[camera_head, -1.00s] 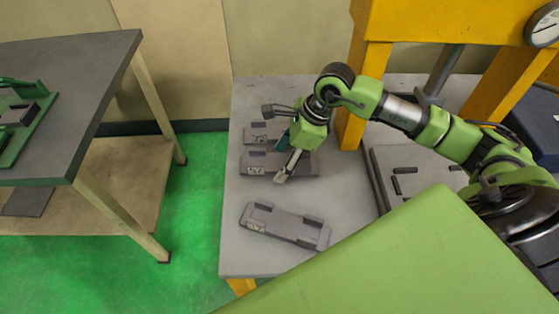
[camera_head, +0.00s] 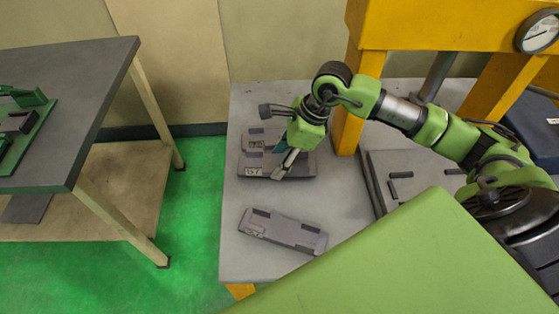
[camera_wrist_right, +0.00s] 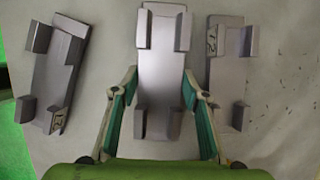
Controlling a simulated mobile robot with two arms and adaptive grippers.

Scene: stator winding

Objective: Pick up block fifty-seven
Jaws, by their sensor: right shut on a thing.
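A grey block (camera_head: 299,165) with a pale label is in the head view; the label looks like 57 but is small. My right gripper (camera_head: 284,163) is shut on this block near its middle. In the right wrist view the block (camera_wrist_right: 164,60) lies between the two fingers of the right gripper (camera_wrist_right: 159,85) and looks nearer than the blocks beside it. The block seems slightly raised above the table, partly covering a similar block (camera_head: 257,134) behind it. My left gripper is not in view.
Another grey block (camera_head: 284,231) lies in front on the grey table (camera_head: 238,262). A yellow press frame (camera_head: 350,125) and a plate with small dark bars (camera_head: 401,175) stand to the right. A second table (camera_head: 75,110) with a green fixture (camera_head: 28,125) is at the left.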

